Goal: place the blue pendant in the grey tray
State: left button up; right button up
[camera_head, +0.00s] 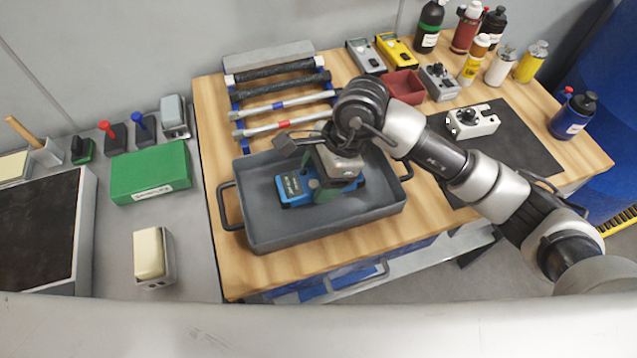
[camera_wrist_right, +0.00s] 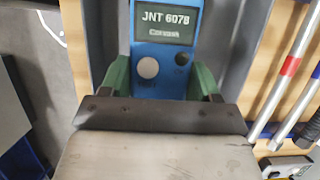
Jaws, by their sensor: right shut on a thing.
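The blue pendant (camera_head: 290,190) is inside the outline of the grey tray (camera_head: 300,236), left of its middle. I cannot tell whether its underside touches the tray floor. My right gripper (camera_head: 330,190) reaches down over the tray and is shut on the pendant; the gripper and wrist hide its right part. In the right wrist view the pendant (camera_wrist_right: 166,48) shows a dark label reading "JNT 6078", with the green fingers of the right gripper (camera_wrist_right: 163,80) on both sides of it. The tray (camera_wrist_right: 237,60) shows beside it. My left gripper is out of view.
A rack with several bars (camera_head: 280,95) stands behind the tray. A dark mat (camera_head: 525,150) with a grey device (camera_head: 472,121) lies to the right. A red bin (camera_head: 404,86), meters and bottles line the back. A green box (camera_head: 151,172) is on the left bench.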

notch_tip(320, 180, down, 4)
jog(key=shift+r+p, duration=0.15)
jog(key=shift+p, duration=0.25)
jog(key=shift+f, duration=0.3)
jog(key=o, duration=1.1)
jog(key=shift+r, duration=0.2)
jog(key=shift+w+d+r, duration=0.1)
jog(key=shift+r, duration=0.2)
jog(key=b+v, duration=0.2)
jog(key=v, duration=0.9)
jog(key=shift+d+r, duration=0.1)
